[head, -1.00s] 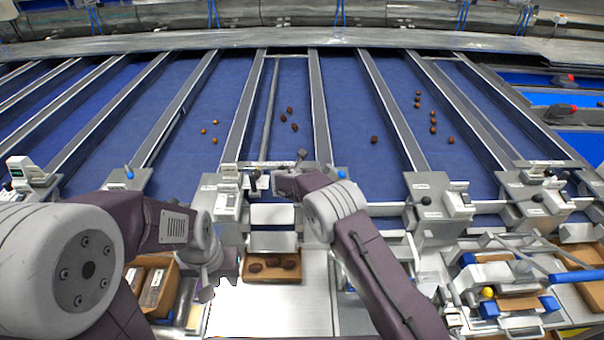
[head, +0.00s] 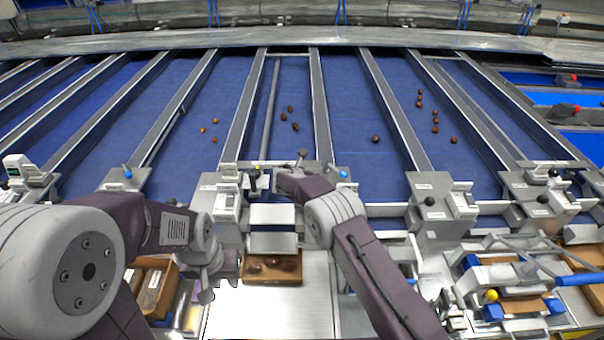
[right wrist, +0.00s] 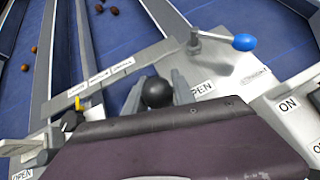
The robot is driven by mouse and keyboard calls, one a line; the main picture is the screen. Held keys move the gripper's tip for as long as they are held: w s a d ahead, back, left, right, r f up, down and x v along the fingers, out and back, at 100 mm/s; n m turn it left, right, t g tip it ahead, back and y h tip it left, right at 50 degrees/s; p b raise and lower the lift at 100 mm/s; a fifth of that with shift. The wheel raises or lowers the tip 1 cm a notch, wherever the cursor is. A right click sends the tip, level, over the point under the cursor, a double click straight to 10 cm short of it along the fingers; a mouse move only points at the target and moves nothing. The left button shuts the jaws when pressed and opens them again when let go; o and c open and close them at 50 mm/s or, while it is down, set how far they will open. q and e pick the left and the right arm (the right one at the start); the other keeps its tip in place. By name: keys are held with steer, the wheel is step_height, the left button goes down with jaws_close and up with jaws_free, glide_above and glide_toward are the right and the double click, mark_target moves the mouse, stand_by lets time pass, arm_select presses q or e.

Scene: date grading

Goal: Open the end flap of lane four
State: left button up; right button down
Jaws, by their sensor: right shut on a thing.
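My right gripper (right wrist: 158,90) is shut on a black ball knob (right wrist: 157,92), with one finger on each side of it. The knob belongs to a lever at the end of the lane with a few brown dates. An "OPEN" label (right wrist: 203,88) is beside the fingers; the lever's shaft is hidden. In the head view the wrist of the right arm mostly hides this grip. A pale flap panel (head: 272,214) is at that lane's front end, and I cannot tell its position clearly. My left gripper (head: 208,287) hangs low left of the date box; its finger opening is unclear.
A box of dates (head: 248,280) stands below the lane end on a bright metal plate (head: 300,310). A brown carton (head: 165,300) is at the left. A blue-knobbed lever (right wrist: 244,42) is close to my right gripper. A frame with blue corners (head: 505,290) is at the right.

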steer(key=shift+s+d+f, duration=0.1)
steer(key=shift+s+f, duration=0.15)
steer(key=shift+f, duration=0.35)
steer(key=c, duration=1.1)
jaws_free()
steer(key=shift+o, duration=0.2)
steer(key=shift+r, duration=0.4)
steer(key=b+v, duration=0.3)
steer(key=v, duration=0.6)
steer(key=shift+s, duration=0.1)
